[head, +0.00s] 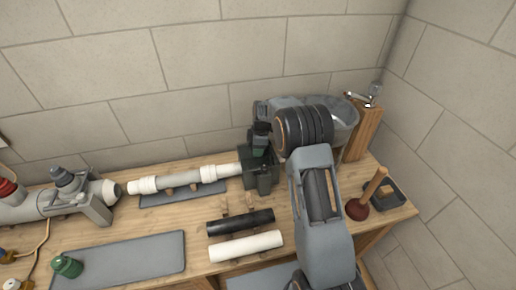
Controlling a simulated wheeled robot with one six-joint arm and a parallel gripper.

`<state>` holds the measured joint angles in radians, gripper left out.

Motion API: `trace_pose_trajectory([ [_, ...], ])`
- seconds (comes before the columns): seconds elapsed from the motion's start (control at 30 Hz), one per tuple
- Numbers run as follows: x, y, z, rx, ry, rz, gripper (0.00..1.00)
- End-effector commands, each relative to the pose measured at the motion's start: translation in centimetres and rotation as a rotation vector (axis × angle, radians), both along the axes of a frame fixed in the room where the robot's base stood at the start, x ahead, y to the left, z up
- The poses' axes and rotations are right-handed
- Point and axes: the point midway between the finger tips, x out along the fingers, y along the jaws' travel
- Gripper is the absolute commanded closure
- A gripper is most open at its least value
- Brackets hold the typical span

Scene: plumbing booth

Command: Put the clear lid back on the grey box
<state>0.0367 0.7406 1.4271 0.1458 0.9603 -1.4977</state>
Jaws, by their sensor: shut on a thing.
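My gripper (261,134) is over the back of the bench, in front of the dark green unit at the end of the white pipe. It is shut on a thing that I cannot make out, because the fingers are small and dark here. I cannot make out the clear lid anywhere in the head view. A dark grey open box (399,203) lies at the bench's right end, behind the plunger; I cannot tell surely that it is the task's grey box. My gripper is well to the left of it and apart from it.
A red plunger (357,209) with a wooden handle stands by the dark box. Black (240,222) and white (246,246) pipes lie in front. The grey mat (125,262) is mostly clear.

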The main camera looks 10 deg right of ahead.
Motion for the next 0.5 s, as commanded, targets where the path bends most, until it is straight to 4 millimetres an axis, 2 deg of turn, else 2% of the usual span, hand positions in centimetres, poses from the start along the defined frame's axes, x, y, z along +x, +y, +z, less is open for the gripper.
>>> trace_pose_trajectory([
  [0.07,0.02,0.0,0.06,0.0,-0.001,0.0,0.92],
  [0.1,0.02,0.0,0.05,0.0,-0.001,0.0,0.6],
  [0.37,0.01,0.0,0.04,0.0,-0.001,0.0,0.35],
  [0.5,0.0,0.01,0.02,0.0,0.0,0.0,0.33],
])
